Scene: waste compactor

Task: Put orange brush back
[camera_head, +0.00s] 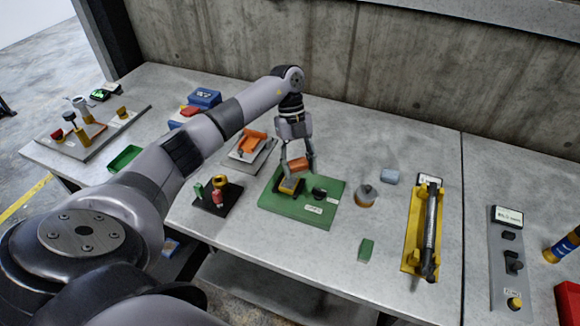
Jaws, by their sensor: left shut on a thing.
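My left gripper (298,167) points down over the green board (322,210) in the middle of the table. It is shut on the orange brush (299,163), whose orange body shows between the fingers. A yellow and black piece (289,187) shows right under the brush on the board. I cannot tell whether the brush touches it. A black knob (319,193) and a white label are also on the board. My right gripper is not in view.
A grey stand with another orange item (251,141) is left of the green board. A black base with small pegs (217,205) stands nearer. A grey and orange round item (365,196), a green block (366,249) and a yellow holder (410,262) are to the right.

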